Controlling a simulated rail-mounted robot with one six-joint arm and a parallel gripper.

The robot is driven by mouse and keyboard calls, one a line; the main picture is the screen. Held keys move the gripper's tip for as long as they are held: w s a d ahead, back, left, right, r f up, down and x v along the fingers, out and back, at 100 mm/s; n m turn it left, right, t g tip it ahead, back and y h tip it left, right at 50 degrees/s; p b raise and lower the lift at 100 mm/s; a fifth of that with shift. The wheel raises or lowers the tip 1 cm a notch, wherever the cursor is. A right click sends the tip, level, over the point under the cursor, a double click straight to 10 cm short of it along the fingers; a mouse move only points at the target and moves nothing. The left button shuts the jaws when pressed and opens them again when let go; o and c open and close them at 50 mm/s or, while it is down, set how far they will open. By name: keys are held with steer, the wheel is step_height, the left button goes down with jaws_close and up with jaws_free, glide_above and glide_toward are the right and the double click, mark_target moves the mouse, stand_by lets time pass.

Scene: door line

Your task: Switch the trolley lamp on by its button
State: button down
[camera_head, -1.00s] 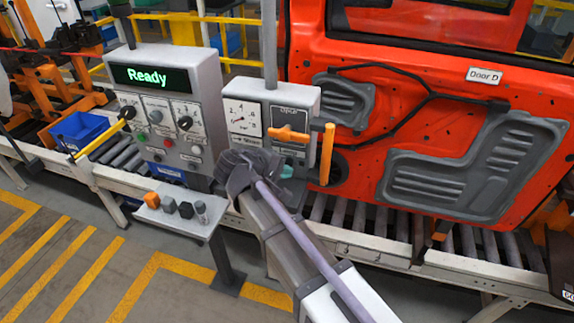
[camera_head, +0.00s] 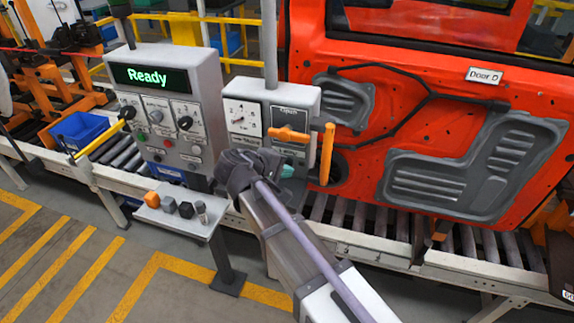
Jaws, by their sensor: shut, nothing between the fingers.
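The control panel (camera_head: 168,135) stands at the left, with its green display (camera_head: 150,77) reading "Ready". Below the display are dials, a green button (camera_head: 140,136), a red button (camera_head: 168,142) and several pale buttons. Labels are too small to read surely, so I cannot tell which button is the trolley lamp's. No lamp can be made out with certainty. My gripper (camera_head: 238,168) is shut and empty, just right of the panel's lower part and in front of the gauge box (camera_head: 243,117). Its fingertips are hard to make out, and it hides the lower left of that box.
A small shelf (camera_head: 180,222) with an orange block (camera_head: 152,199), dark blocks and a small cylinder juts out below the panel. The gauge box has an orange handle (camera_head: 289,135). A red door (camera_head: 430,130) hangs over the roller conveyor (camera_head: 370,217). Floor at lower left is clear.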

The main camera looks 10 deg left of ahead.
steer(key=shift+w, duration=0.4)
steer(key=shift+s, duration=0.4)
steer(key=shift+s+a, duration=0.15)
steer(key=shift+s, duration=1.35)
steer(key=shift+s+a, duration=0.1)
steer(key=shift+s, duration=1.4)
